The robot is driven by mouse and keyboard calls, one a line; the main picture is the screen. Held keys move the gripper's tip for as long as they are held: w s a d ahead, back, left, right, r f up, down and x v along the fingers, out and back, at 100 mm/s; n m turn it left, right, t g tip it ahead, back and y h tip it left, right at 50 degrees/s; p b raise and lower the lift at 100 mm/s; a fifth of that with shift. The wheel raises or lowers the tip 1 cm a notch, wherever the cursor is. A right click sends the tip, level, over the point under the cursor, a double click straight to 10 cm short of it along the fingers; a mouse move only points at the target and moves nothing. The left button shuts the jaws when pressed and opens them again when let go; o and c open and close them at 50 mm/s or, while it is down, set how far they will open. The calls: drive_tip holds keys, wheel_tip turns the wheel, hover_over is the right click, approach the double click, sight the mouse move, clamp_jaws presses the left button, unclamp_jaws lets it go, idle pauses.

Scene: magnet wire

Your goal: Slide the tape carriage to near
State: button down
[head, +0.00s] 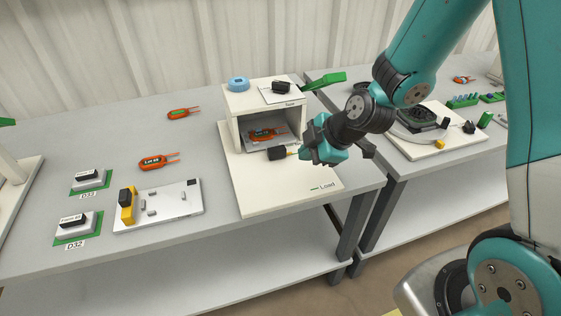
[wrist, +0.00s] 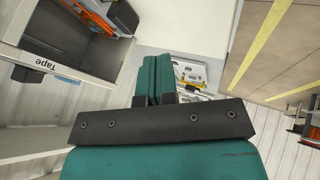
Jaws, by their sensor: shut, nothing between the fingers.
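The tape station is a cream box (head: 262,100) with an open front on a cream base (head: 290,192). In the wrist view the box shows at the upper left with a "Tape" label (wrist: 34,66). Inside it is a grey bay with an orange piece (head: 266,133). A black block (head: 277,153) sits at the mouth of the box; it looks like part of the tape carriage, but I cannot tell for sure. My gripper (head: 308,150) is right of this block, above the base, with its teal fingers (wrist: 159,75) together and empty.
A blue tape ring (head: 238,84) and a black block (head: 282,88) sit on top of the box. A "Load" mark (head: 322,187) is at the base's near edge, which is clear. Left are orange tools (head: 158,161) and a white plate with a yellow-black part (head: 127,206).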

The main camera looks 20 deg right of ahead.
drive_tip(key=x, duration=0.8)
drive_tip(key=shift+a+f, duration=0.2)
drive_tip(key=shift+f, duration=0.05)
drive_tip(key=w, duration=0.2)
drive_tip(key=shift+w+p, duration=0.3)
drive_tip(key=shift+w, duration=0.05)
drive_tip(key=shift+w+f, duration=0.1)
drive_tip(key=shift+w, duration=0.75)
